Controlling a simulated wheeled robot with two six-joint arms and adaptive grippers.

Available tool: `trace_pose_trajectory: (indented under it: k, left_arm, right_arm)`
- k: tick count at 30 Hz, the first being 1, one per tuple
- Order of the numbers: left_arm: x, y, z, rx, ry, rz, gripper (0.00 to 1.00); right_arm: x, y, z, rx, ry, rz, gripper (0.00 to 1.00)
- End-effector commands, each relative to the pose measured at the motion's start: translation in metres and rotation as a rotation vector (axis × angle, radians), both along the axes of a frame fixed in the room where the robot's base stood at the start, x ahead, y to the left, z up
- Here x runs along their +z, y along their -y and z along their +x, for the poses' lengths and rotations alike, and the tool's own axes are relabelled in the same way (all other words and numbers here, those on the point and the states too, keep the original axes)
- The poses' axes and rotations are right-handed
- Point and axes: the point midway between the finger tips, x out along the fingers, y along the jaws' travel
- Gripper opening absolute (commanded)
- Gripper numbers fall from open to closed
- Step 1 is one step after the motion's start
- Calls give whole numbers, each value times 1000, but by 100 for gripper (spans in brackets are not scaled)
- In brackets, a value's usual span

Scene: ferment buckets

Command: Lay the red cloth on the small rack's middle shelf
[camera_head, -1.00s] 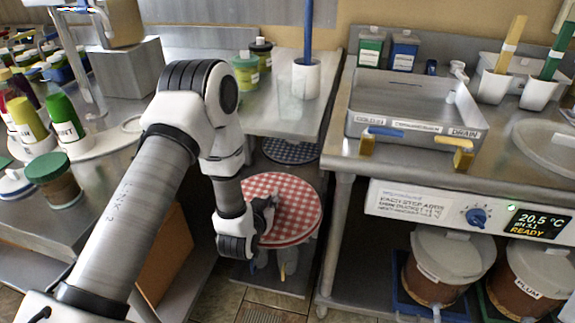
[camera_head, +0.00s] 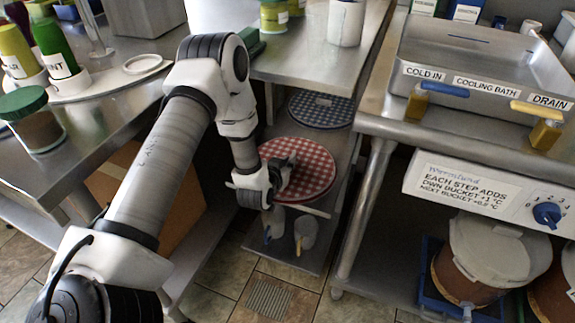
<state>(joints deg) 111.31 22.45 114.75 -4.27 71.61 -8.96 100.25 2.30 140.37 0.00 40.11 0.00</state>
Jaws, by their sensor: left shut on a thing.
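The red cloth (camera_head: 309,172) is a round red-and-white checked piece that looks flat, spread level between the steel tables. My left gripper (camera_head: 282,176) is shut on its near left edge and hides part of it. Under the tabletop, a blue checked round cloth (camera_head: 322,109) lies on a shelf behind the red cloth. A pale bar (camera_head: 308,210) runs under the cloth's near edge. I cannot tell whether the red cloth touches a shelf. My right gripper is not in view.
A steel table (camera_head: 300,70) overhangs the shelves from above. A table leg (camera_head: 366,205) stands close on the right, beside a counter with a cooling bath (camera_head: 480,62). A brown box (camera_head: 150,200) is under the left table. Tiled floor (camera_head: 270,300) is clear in front.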

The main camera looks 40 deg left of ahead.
Motion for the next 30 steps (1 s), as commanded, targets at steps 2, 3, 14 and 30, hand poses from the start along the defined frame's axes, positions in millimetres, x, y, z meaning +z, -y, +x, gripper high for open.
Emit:
trace_pose_trajectory:
  k: [2,3,14,30]
  left_arm:
    - [1,0,0,0,0,0,0]
    - [1,0,0,0,0,0,0]
    - [-2,0,0,0,-1,0,36]
    - [31,15,-62,1,-4,-3,36]
  right_arm:
    - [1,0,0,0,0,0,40]
    - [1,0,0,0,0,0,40]
    - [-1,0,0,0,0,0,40]
    - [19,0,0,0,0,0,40]
